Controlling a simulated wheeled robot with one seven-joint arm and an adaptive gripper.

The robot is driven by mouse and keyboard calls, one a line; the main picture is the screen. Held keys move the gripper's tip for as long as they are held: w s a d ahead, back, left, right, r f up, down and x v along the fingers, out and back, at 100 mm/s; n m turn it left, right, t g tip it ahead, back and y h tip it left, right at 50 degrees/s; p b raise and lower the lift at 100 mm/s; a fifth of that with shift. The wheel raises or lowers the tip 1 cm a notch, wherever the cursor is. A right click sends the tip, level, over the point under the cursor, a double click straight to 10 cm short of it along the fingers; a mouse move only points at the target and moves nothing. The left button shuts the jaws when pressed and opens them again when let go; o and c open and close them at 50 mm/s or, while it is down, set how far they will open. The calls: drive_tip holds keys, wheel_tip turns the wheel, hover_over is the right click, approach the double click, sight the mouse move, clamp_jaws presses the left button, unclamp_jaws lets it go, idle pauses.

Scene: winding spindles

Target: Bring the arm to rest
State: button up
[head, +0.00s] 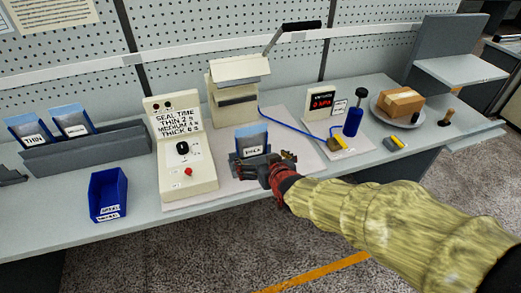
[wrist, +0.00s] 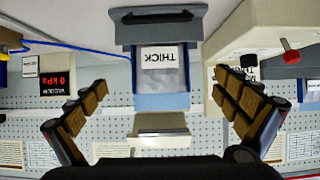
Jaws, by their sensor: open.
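My gripper (head: 268,170) is in front of a small grey holder with a blue-topped pouch labelled THICK (head: 251,140) on the bench. In the wrist view my gripper (wrist: 165,112) has its two padded fingers spread wide. The THICK pouch (wrist: 160,75) shows between and beyond the fingers, and nothing is held. My arm in its yellowish sleeve reaches in from the lower right of the head view.
A control box (head: 183,150) with a seal-time label stands left of the gripper, with a sealer (head: 238,85) behind. A blue bin (head: 108,195), pouch rack (head: 88,152), gauge (head: 321,102), blue bottle (head: 353,122) and plate with a carton (head: 401,101) share the bench.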

drive_tip(key=s+d+f+g+h, duration=0.1)
drive_tip(key=s+d+f+g, duration=0.15)
drive_tip(key=s, duration=0.35)
drive_tip(key=s+d+f+g, duration=0.1)
drive_tip(key=s+f+g, duration=0.25)
drive_tip(key=s, duration=0.25)
drive_tip(key=s+d+r+m+h, duration=0.2)
drive_tip(key=s+d+r+m, duration=0.1)
drive_tip(key=s+d+r, duration=1)
drive_tip(key=s+r, duration=0.1)
drive_tip(key=s, duration=0.1)
drive_tip(key=shift+s+r+p, duration=0.2)
drive_tip(key=shift+s+p, duration=0.15)
drive_tip(key=shift+s, duration=0.05)
